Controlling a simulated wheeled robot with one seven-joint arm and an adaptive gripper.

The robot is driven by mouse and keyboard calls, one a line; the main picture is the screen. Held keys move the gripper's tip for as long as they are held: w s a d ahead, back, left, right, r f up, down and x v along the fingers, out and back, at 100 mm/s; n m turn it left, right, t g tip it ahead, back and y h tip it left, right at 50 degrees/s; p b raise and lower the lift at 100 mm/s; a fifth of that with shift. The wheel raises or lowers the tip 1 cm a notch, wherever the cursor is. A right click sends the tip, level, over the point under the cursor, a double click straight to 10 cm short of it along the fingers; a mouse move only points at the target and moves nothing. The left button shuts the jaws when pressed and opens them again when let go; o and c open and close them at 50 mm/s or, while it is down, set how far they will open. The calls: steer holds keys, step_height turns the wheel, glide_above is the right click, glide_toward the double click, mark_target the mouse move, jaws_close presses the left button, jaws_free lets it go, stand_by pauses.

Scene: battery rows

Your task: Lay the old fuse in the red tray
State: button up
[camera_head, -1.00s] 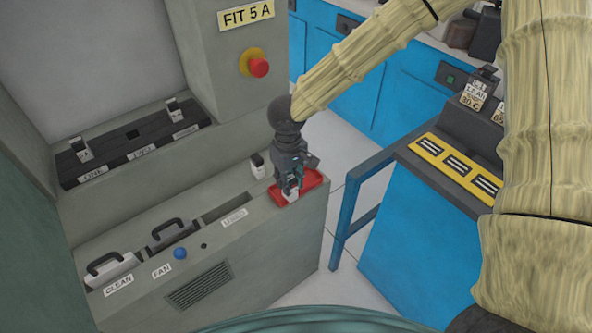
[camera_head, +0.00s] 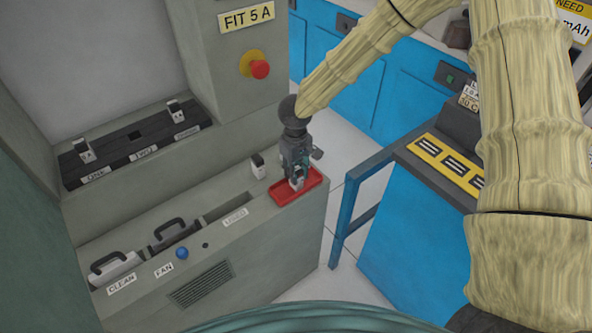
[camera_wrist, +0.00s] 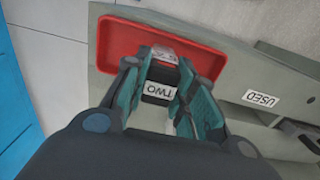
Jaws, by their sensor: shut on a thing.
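The red tray (camera_head: 314,183) sits on the right end of the grey cabinet's ledge. It also shows in the wrist view (camera_wrist: 120,35), beneath the fingers. My gripper (camera_head: 297,181) is at the tray, pointing down, and is shut on the old fuse (camera_head: 297,184).
Another fuse (camera_head: 257,166) stands on the ledge, left of the tray. The black fuse strip (camera_head: 120,148) holds fuses at ONE and THREE; the middle socket is empty. The USED slot (camera_head: 228,205) lies left of the tray. A blue rail (camera_head: 355,208) stands to the right.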

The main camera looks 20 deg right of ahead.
steer(key=shift+f, duration=0.1)
steer(key=o, duration=1)
steer(key=shift+o, duration=0.2)
step_height(320, 180, up, 12)
